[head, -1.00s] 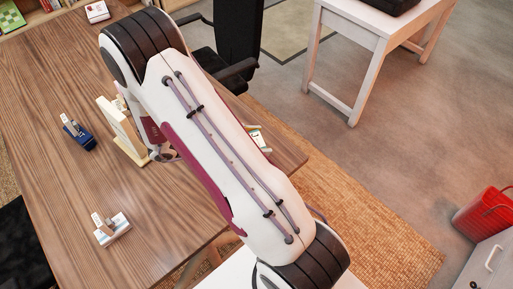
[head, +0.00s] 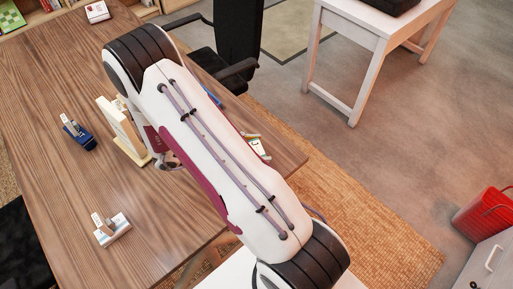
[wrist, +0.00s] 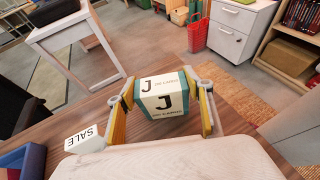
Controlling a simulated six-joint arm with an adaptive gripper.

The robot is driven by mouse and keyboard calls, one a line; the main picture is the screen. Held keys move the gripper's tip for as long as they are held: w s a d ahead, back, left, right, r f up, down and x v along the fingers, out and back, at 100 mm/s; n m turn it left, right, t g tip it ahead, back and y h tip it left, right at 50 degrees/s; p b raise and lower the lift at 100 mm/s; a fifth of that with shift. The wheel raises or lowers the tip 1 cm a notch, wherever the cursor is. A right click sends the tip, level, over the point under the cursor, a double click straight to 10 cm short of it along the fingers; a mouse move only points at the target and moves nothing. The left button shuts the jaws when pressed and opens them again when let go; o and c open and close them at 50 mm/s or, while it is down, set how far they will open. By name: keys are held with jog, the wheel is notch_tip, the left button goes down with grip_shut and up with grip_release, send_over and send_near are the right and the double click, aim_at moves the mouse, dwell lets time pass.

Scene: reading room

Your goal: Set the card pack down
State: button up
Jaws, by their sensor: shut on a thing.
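The card pack (wrist: 165,97) is a white and teal box with a large black "J" on its faces. In the wrist view my gripper (wrist: 166,108) is shut on it, with a yellow-padded finger at each side. The wooden table top (wrist: 65,129) shows around and behind the pack. I cannot tell whether the pack touches the table.
A white "SALE" block (wrist: 86,136) is left of my gripper. On the table (head: 60,170) stand a cream upright board (head: 121,130), a blue holder (head: 80,139) and a white holder (head: 112,232). A black chair (head: 237,45) is at the far edge.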

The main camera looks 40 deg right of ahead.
jog(key=o, duration=1.1)
jog(key=shift+a, duration=0.15)
jog(key=shift+v, duration=5.9)
jog(key=shift+w, duration=0.15)
